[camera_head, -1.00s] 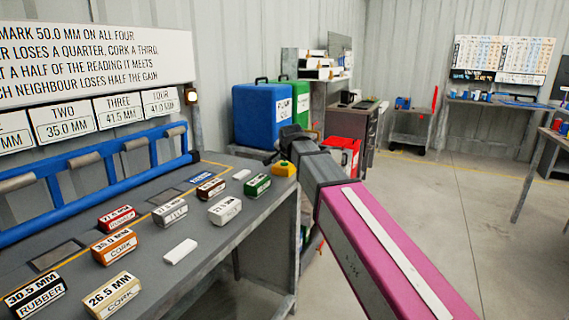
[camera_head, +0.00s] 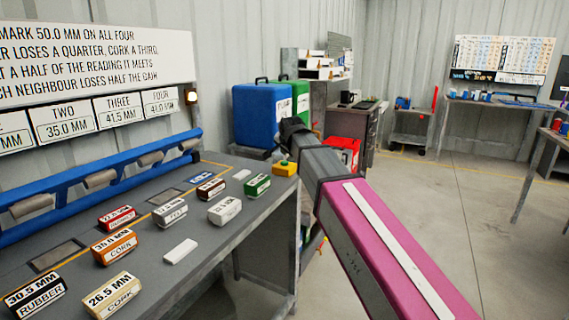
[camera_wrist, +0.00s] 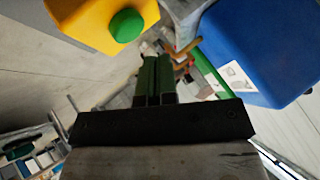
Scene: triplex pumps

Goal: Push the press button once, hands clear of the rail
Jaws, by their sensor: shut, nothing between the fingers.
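The press button is a yellow box with a green top (camera_head: 285,168), at the far right corner of the grey bench (camera_head: 225,245). In the wrist view its green cap (camera_wrist: 126,25) shows on the yellow box (camera_wrist: 90,18), beside and apart from my fingers. My gripper (camera_head: 290,128) is above and behind the button in the head view, clear of the rail; its fingers (camera_wrist: 157,62) are shut and empty. The blue rail (camera_head: 100,190) with grey rollers lies low along the back of the bench.
A blue case (camera_head: 260,115) stands behind the bench. A lamp (camera_head: 191,97) glows on the post. The floor at right is open.

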